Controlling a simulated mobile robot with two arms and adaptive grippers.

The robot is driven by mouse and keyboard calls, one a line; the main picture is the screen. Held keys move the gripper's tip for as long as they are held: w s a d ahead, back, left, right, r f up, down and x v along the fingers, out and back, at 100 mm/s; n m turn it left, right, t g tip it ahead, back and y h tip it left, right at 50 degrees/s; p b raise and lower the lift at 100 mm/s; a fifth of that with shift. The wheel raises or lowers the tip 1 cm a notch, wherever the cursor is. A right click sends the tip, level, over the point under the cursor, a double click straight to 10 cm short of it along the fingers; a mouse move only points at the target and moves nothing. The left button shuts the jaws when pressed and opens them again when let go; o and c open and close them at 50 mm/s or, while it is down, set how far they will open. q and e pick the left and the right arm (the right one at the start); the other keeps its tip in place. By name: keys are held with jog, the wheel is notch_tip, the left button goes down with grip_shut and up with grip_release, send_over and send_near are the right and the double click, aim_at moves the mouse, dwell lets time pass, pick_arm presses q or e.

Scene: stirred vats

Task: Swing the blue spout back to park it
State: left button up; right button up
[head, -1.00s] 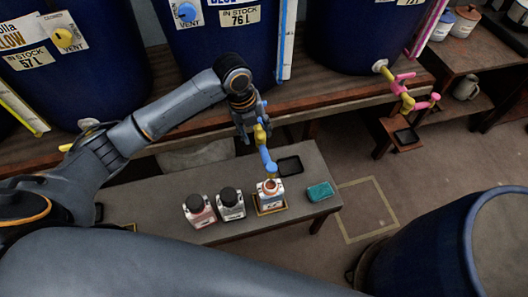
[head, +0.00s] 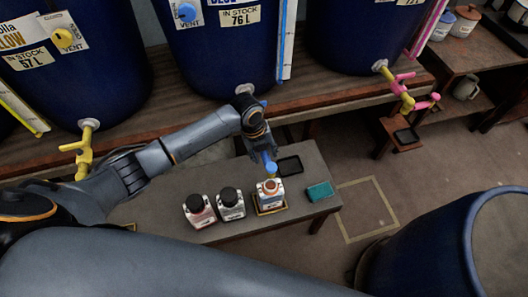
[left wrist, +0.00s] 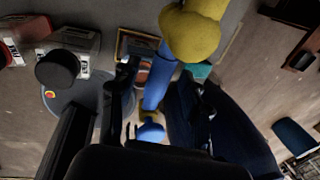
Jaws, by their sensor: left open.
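The blue spout (head: 271,167) hangs over the open bottle (head: 270,190), which stands on a small gold-rimmed tray at the bench's front. My left gripper (head: 265,154) is at the spout and hides its upper part in the head view. In the left wrist view the blue spout (left wrist: 156,82) runs between the two open fingers (left wrist: 160,98); I cannot tell whether either touches it. The yellow tap body (left wrist: 190,32) shows at the top of that view. My right gripper is not in view.
Two black-capped bottles (head: 215,207) stand left of the open one. Blue vats (head: 220,60) line the shelf behind. Another blue vat (head: 440,245) stands front right.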

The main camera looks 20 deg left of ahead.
pick_arm(q)
grip_shut()
jog(key=shift+d+r, duration=0.1)
jog(key=shift+w+d+n+p, duration=0.15)
jog(key=shift+d+n+p, duration=0.05)
jog(key=shift+n+p, duration=0.45)
jog(key=w+d+n+y+p, duration=0.1)
jog(key=w+n+y+p, duration=0.2)
jog(key=w+n, duration=0.4)
jog(key=shift+w+d+n+t+p, duration=0.25)
jog(key=shift+n+p, duration=0.5)
jog(key=shift+n, duration=4.1)
